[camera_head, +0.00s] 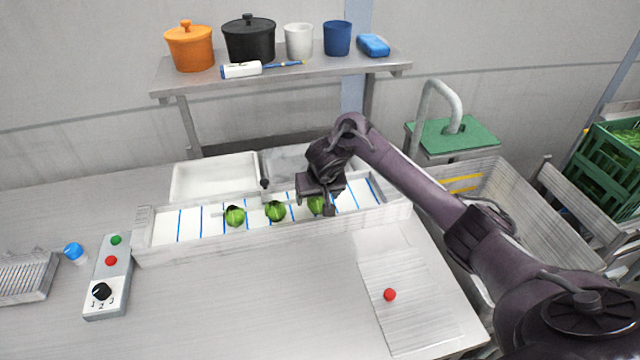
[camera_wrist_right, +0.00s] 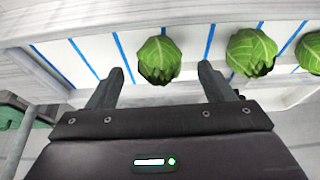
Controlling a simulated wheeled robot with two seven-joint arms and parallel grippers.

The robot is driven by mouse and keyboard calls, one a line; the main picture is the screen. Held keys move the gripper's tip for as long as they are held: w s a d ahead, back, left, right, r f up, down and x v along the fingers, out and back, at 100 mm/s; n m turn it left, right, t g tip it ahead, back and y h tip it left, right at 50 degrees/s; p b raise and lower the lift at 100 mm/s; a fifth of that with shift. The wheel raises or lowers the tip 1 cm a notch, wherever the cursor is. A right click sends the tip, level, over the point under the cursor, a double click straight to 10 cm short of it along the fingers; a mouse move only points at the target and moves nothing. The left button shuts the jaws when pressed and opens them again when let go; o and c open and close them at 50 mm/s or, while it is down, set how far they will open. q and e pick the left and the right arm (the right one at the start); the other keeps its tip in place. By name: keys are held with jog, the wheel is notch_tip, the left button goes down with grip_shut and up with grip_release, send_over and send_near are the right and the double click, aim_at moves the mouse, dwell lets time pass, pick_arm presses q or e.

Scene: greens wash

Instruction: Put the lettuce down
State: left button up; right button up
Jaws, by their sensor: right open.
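A green lettuce (camera_wrist_right: 159,60) rests on the white belt with blue lines (camera_head: 191,226). In the right wrist view it lies between and just beyond the tips of my right gripper (camera_wrist_right: 160,76), which is open and apart from it. In the head view my right gripper (camera_head: 318,205) hangs over the belt and partly hides this lettuce (camera_head: 316,206). A second lettuce (camera_head: 275,211) and a third lettuce (camera_head: 235,216) sit in a row to its left on the belt. My left gripper is not in view.
A control box (camera_head: 108,277) with buttons and a dial stands at the left, beside a blue-capped item (camera_head: 75,253). A white tray (camera_head: 214,178) lies behind the belt. A red ball (camera_head: 390,295) rests on a ribbed board (camera_head: 415,320) at the right. The table's front middle is clear.

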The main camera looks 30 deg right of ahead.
jog(key=p+v, duration=0.5)
jog(key=v, duration=0.3)
jog(key=shift+s+r+p, duration=0.15)
jog(key=shift+r+p, duration=0.05)
jog(key=shift+p, duration=0.1)
jog(key=shift+f, duration=0.1)
